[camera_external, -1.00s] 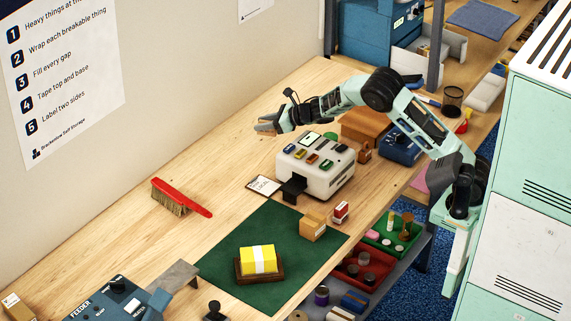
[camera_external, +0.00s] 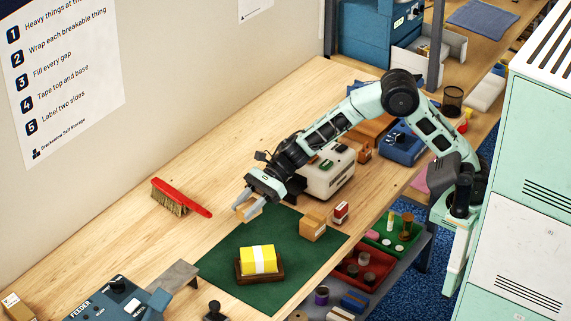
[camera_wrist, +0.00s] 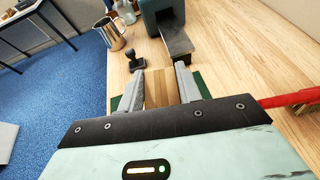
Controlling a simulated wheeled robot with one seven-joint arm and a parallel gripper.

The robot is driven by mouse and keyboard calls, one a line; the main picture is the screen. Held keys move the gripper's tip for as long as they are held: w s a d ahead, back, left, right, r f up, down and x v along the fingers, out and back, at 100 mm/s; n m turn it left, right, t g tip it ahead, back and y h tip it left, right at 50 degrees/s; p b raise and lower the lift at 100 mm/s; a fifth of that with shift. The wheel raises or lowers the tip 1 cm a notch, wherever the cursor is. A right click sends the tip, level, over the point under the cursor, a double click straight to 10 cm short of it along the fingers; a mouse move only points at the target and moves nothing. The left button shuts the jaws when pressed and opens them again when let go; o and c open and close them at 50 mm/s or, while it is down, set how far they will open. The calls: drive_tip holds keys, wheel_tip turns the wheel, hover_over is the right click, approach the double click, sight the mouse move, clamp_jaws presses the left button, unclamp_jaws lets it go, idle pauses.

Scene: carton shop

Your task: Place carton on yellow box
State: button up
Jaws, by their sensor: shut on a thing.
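My gripper (camera_external: 246,210) is shut on a small tan carton (camera_external: 252,211), held in the air near the back left edge of the green mat (camera_external: 222,262). In the wrist view the carton (camera_wrist: 160,88) shows striped brown between the two fingers. The yellow box (camera_external: 250,263), with a white band across it, sits on a dark wooden base on the mat, in front of my gripper. The yellow box does not show in the wrist view, where the carton and fingers cover most of the mat.
Another tan carton (camera_external: 313,228) stands on the mat's right edge, with a small red box (camera_external: 341,212) beside it. A white machine (camera_external: 328,178) stands behind. A red brush (camera_external: 180,199) lies at left. A feeder machine (camera_external: 118,301) stands at front left.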

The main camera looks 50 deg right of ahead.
drive_tip(key=s+a+r+n+g, duration=0.1)
drive_tip(key=s+a+n+g, duration=0.15)
drive_tip(key=s, duration=0.25)
hover_over(256, 256)
drive_tip(key=shift+m+t, duration=0.35)
drive_tip(key=shift+m, duration=0.1)
wheel_tip(256, 256, down, 5)
drive_tip(key=shift+f+p, duration=0.1)
drive_tip(key=shift+p, duration=0.3)
drive_tip(key=shift+w+f+p, duration=0.1)
drive_tip(key=shift+f+p, duration=0.25)
drive_tip(key=shift+f, duration=1.9)
drive_tip(key=shift+f, duration=0.15)
drive_tip(key=o, duration=1)
